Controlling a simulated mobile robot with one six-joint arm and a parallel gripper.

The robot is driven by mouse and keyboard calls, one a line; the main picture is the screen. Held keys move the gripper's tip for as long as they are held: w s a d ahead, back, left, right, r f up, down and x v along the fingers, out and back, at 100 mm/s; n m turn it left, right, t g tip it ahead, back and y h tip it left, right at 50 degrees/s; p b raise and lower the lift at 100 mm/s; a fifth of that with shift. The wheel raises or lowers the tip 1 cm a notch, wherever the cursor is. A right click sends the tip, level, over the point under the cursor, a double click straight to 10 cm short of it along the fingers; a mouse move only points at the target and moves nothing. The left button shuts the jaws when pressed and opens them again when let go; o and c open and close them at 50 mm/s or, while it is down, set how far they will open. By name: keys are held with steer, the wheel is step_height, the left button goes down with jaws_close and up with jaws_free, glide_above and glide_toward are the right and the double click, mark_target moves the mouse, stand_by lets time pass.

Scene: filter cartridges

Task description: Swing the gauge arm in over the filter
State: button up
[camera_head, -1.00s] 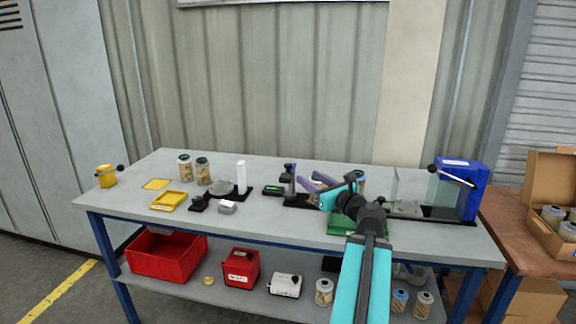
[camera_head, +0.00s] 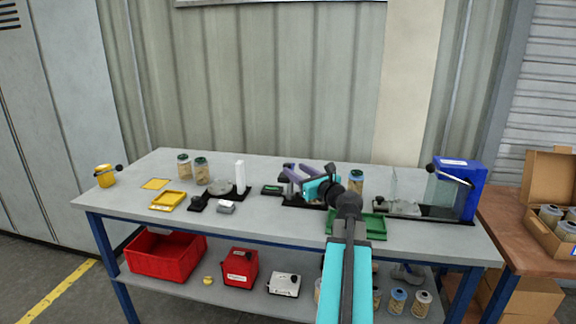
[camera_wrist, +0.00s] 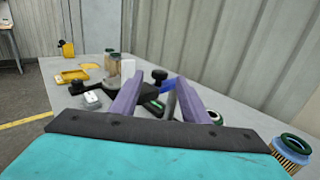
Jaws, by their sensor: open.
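My gripper (camera_head: 288,171) is open, its two purple fingers pointing left and away over the black-based gauge stand (camera_head: 297,202). In the wrist view the fingers (camera_wrist: 160,97) are apart. A dark upright post (camera_wrist: 172,104) shows between them, with a blue arm (camera_wrist: 175,84) and a black knob (camera_wrist: 160,75) beyond. I cannot tell whether a finger touches any of these. A ring-topped filter (camera_wrist: 216,117) shows partly beside the right finger; whether it sits on the stand is unclear. In the head view my gripper hides most of the stand.
A green tray (camera_head: 372,228) lies below my wrist, with a filter cartridge (camera_head: 356,180) behind it. A blue press-like station (camera_head: 455,190) stands at right. A grey-disc stand with a white post (camera_head: 240,173), two filters (camera_head: 202,172) and a yellow tray (camera_head: 167,199) are left.

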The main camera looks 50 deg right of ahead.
mark_target(289, 166)
steer(key=shift+x, duration=3.25)
jaws_close()
